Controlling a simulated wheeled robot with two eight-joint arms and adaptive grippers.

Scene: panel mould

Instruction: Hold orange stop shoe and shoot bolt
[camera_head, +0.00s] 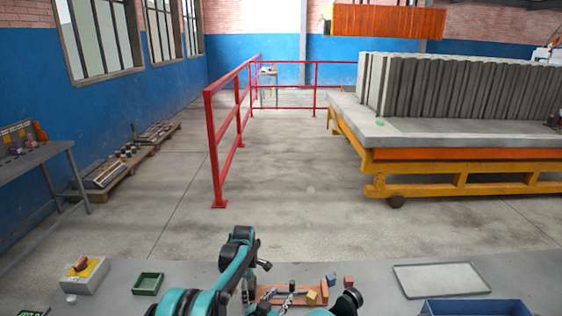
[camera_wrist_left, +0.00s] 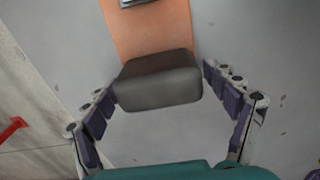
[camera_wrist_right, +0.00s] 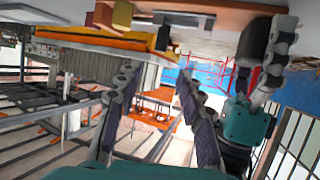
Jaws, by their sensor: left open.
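The orange stop shoe (camera_wrist_left: 150,32) shows in the left wrist view as an orange strip with a dark grey block (camera_wrist_left: 158,80) on its end. My left gripper (camera_wrist_left: 160,80) is open, with its fingers on either side of that block; contact is unclear. In the right wrist view the left gripper's fingers are beside the dark block (camera_wrist_right: 254,42). My right gripper (camera_wrist_right: 156,78) is open, with nothing seen between its fingers, near the orange board (camera_head: 325,296). A grey metal part (camera_wrist_right: 184,20), perhaps the bolt, is on that board beyond the fingertips.
A yellow block (camera_head: 311,296) and a dark red block (camera_head: 331,281) are by the board's right end. A grey tray (camera_head: 440,280) and a blue bin (camera_head: 475,308) are at right.

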